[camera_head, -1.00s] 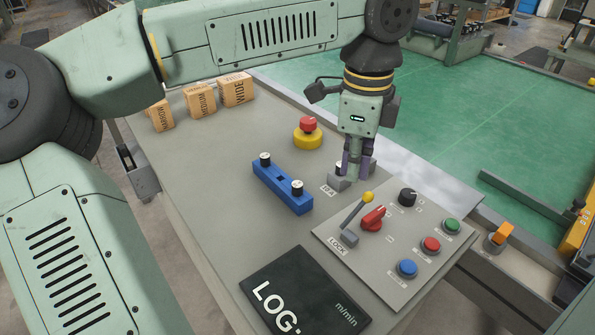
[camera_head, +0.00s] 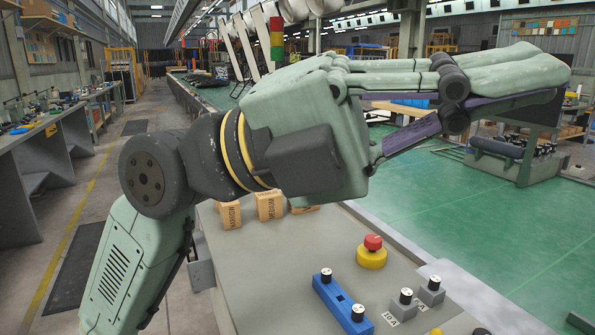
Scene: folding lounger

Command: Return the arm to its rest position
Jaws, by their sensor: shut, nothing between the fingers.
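My gripper (camera_head: 545,75) is large and close in the head view, raised above the far part of the grey console (camera_head: 290,268). Its pale green fingers point to the right and are shut with nothing between them. Dark purple pads show along the lower side of the fingers. My arm rises from the lower left through a dark joint and yellow rings to the gripper. The gripper is well apart from everything on the console.
On the console stand several cardboard boxes (camera_head: 270,206), partly hidden behind my gripper, a red and yellow emergency button (camera_head: 372,252), a blue block with two black-capped weights (camera_head: 340,303), and two grey holders (camera_head: 405,303) with black-capped weights.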

